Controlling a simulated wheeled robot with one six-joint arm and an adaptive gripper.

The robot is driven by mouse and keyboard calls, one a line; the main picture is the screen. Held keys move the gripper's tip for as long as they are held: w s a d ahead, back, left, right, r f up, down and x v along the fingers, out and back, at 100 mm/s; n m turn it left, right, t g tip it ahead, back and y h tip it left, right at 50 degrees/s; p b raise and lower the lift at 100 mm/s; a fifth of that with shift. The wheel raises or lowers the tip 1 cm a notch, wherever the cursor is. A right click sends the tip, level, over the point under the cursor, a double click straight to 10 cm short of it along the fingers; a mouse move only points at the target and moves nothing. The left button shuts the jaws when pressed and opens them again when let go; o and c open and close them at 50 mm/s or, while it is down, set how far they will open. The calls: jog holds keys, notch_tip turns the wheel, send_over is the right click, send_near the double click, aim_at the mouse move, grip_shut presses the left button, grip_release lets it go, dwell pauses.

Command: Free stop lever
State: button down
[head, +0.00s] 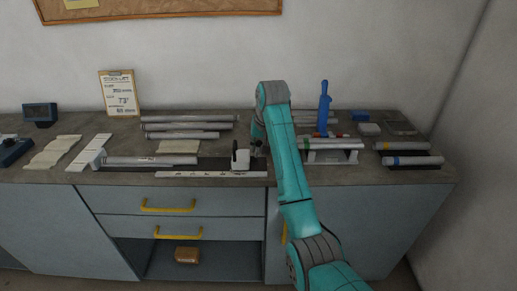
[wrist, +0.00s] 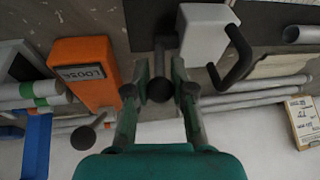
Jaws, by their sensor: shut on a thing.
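My gripper (wrist: 158,98) is shut around a dark lever (wrist: 160,62), a rod with a round knob at its end, in the wrist view. Its two fingers stand on either side of the knob. An orange block (wrist: 92,88) with a dark label that seems to read LOOSE lies left of the fingers. A white block (wrist: 203,32) with a black bent handle (wrist: 238,58) stands right of them. In the head view my gripper (head: 258,150) is beside the white block (head: 240,166), and my arm hides the orange block and most of the lever.
A second dark round knob (wrist: 85,138) is close to the left finger. Grey tubes (head: 185,136) lie at the back of the bench, and more with coloured bands (head: 408,160) lie at right. A blue upright tool (head: 324,105) stands behind a tube rack (head: 330,158).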

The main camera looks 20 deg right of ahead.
jog(key=shift+w+d+g, duration=0.1)
jog(key=shift+w+g, duration=0.15)
jog(key=shift+g, duration=0.15)
dwell(0.3)
jog(key=c, duration=1.2)
grip_release()
jog(key=shift+w+f, duration=0.1)
